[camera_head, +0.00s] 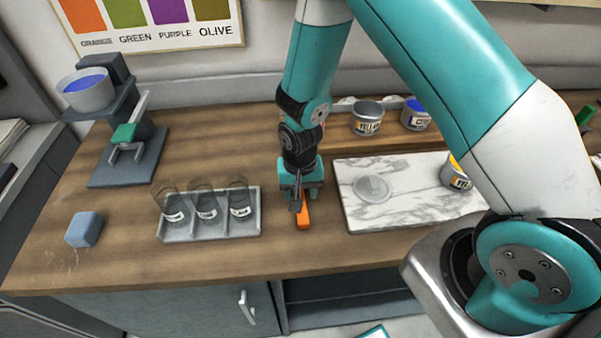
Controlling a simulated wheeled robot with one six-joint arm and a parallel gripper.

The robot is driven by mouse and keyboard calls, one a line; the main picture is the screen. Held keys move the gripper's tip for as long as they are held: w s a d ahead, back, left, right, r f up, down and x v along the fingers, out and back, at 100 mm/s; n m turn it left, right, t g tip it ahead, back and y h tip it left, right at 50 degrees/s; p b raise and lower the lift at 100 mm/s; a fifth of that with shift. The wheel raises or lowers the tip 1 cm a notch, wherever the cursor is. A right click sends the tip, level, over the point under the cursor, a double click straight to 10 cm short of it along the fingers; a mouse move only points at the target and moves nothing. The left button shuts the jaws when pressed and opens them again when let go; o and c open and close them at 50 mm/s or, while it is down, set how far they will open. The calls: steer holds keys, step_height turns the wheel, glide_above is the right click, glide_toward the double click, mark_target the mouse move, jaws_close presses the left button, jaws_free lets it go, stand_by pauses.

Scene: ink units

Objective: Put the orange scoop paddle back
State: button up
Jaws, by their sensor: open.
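The orange scoop paddle (304,216) lies on the wooden counter, between the glass tray and the marble slab. Only its orange part shows clearly; the rest is hidden behind my gripper. My gripper (298,204) points down right at the paddle, with its fingers over or beside the orange part. The jaws are open. I cannot tell whether the fingers touch the paddle.
A grey tray (240,230) with glass jars stands left. More tins (367,118) stand behind. A blue block (83,230) and a press (128,165) are far left.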

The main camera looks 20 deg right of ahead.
step_height(320, 180, up, 11)
steer(key=b, duration=0.2)
steer(key=s+a+r+n+y, duration=0.2)
steer(key=s+r+n, duration=0.3)
steer(key=s+r, duration=0.3)
steer(key=s+a+r+n+y, duration=0.2)
steer(key=s+r+n, duration=0.3)
steer(key=s+r, duration=0.4)
steer(key=shift+s+a+r+n, duration=0.2)
steer(key=shift+s+r+n, duration=0.15)
steer(key=shift+s, duration=0.45)
